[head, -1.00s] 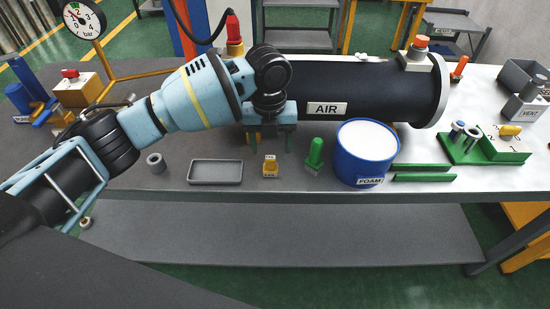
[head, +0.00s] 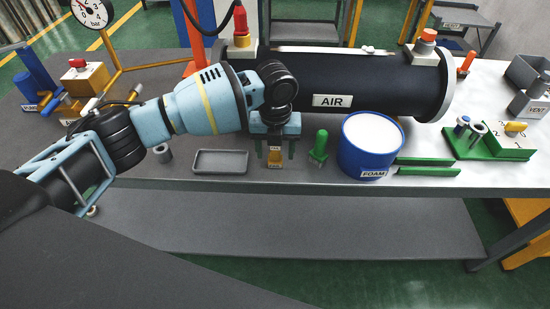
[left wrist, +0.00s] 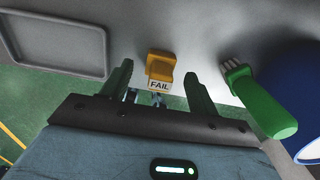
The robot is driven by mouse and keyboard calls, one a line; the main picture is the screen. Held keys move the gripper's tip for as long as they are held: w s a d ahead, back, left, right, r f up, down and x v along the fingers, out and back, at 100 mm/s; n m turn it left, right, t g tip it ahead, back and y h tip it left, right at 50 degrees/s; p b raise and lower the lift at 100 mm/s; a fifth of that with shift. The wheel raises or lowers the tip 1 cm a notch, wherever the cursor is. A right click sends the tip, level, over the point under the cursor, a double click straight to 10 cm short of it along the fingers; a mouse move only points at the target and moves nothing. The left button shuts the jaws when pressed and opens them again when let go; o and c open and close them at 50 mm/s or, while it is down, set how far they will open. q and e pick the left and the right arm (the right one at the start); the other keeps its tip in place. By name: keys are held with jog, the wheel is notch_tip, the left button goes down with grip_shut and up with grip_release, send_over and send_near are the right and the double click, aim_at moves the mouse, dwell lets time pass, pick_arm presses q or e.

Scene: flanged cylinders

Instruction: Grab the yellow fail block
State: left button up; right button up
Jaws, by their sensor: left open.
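The yellow fail block (head: 275,157) stands on the grey table in the head view, just below my left gripper, which partly covers it. In the left wrist view the block (left wrist: 161,68) shows its white FAIL label, and it lies ahead between the two green fingers. My left gripper (head: 274,152) is open, one finger to each side of the block. It also shows in the left wrist view (left wrist: 158,85) with nothing clasped. I cannot tell whether the fingertips are level with the block. My right gripper is not in view.
A grey tray (head: 221,161) lies left of the block. A green-handled brush (head: 318,147) stands close to its right, then the blue FOAM tub (head: 368,147). The black AIR cylinder (head: 345,80) lies behind. The table's front edge is near.

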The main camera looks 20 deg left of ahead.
pick_arm(q)
jog(key=shift+f, duration=0.95)
jog(key=c, duration=1.2)
jog(key=shift+o, duration=0.2)
jog(key=shift+r, duration=0.2)
jog(key=shift+w+r, duration=0.1)
jog(key=shift+r, duration=0.5)
notch_tip(320, 180, up, 2)
jog(key=shift+d+r, duration=0.1)
jog(key=shift+d, duration=0.05)
jog(key=s+d+r, duration=0.1)
jog(key=s+d, duration=0.9)
jog(key=d, duration=0.1)
jog(key=shift+s+d+r, duration=0.15)
jog(key=shift+s+d, duration=0.2)
